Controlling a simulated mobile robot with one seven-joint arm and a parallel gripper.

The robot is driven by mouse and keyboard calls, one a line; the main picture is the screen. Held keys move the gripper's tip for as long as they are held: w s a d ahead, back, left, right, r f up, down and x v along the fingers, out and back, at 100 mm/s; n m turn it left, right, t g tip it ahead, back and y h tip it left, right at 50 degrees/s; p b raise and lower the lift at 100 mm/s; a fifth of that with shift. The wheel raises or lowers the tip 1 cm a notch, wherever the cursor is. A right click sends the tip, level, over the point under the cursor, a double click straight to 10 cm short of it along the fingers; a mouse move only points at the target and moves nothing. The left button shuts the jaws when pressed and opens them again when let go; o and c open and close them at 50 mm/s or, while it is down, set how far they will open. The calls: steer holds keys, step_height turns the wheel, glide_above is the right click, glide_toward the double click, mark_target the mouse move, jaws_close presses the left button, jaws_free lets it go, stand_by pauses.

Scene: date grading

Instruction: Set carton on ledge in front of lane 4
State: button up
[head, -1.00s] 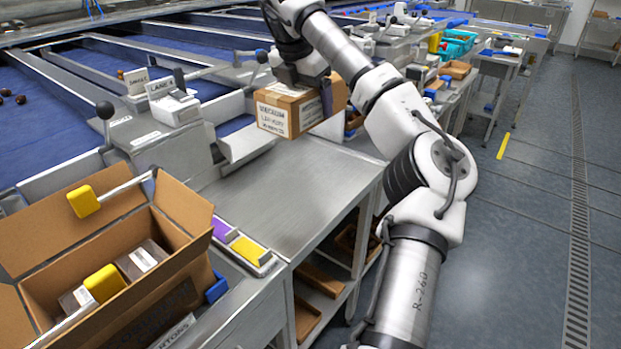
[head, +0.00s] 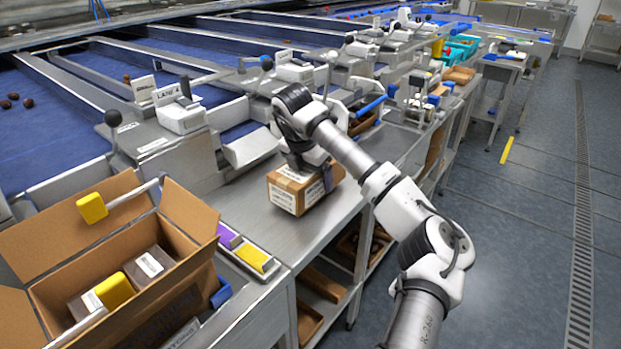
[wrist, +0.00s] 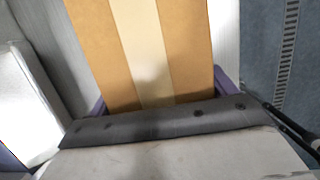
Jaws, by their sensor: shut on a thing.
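The carton (head: 296,189) is a small brown box with a white printed label on its front. In the head view it is at or just above the steel ledge (head: 262,225), near its right edge; I cannot tell whether it touches. My gripper (head: 318,178) is shut on the carton from above. In the wrist view the carton's top (wrist: 145,50) shows brown with a pale tape strip, between the jaws. The lane 4 sign (head: 167,94) stands on the divider to the left, beyond the ledge.
An open cardboard box (head: 62,277) with small packs stands at the front left. A tray with purple and yellow blocks (head: 252,257) lies beside it. A white chute lip (head: 250,148) borders the ledge at the back. The ledge is bare left of the carton.

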steer(key=shift+f, duration=0.65)
steer(key=shift+f, duration=0.1)
steer(key=o, duration=1.3)
steer(key=b+v, duration=0.1)
steer(key=v, duration=1.1)
